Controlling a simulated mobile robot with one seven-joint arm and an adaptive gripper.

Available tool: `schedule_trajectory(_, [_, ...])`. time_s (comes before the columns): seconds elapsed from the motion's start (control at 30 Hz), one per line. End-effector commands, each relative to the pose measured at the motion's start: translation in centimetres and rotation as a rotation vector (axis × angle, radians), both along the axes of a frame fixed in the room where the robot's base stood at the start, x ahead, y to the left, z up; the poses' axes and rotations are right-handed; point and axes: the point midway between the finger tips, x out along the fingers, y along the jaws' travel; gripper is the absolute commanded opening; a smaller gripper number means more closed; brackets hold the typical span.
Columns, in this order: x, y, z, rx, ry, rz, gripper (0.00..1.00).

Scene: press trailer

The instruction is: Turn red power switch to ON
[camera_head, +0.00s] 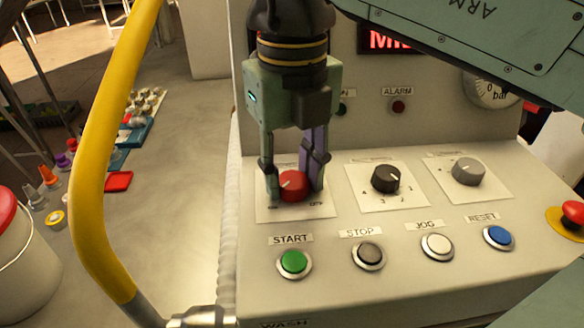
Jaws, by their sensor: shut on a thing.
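The red power switch (293,186) is a round knob on a white plate (262,212) at the left of the control panel. A pale pointer line on the knob points toward the lower left. My gripper (294,187) comes down from above and is shut on the knob, with one finger at its left and one at its right.
A black selector (385,179) and a grey selector (467,172) sit right of the switch. Green START (293,262), STOP (368,255), JOG (437,246) and RESET (498,237) buttons line the front. A yellow rail (101,150) rises at left. A red emergency button (573,212) is far right.

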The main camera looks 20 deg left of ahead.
Motion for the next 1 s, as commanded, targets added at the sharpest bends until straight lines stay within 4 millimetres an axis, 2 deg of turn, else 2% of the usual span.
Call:
schedule_trajectory(0.23, [0.1, 0.0, 0.0, -0.001, -0.001, -0.003, 0.05])
schedule_trajectory(0.27, [0.1, 0.0, 0.0, -0.001, -0.001, -0.003, 0.35])
schedule_trajectory(0.57, [0.0, 0.0, 0.0, 0.000, 0.000, -0.001, 0.54])
schedule_trajectory(0.87, [0.0, 0.0, 0.1, 0.000, 0.000, 0.000, 0.54])
schedule_trajectory(1.0, [0.1, 0.1, 1.5, 0.001, -0.001, 0.001, 0.54])
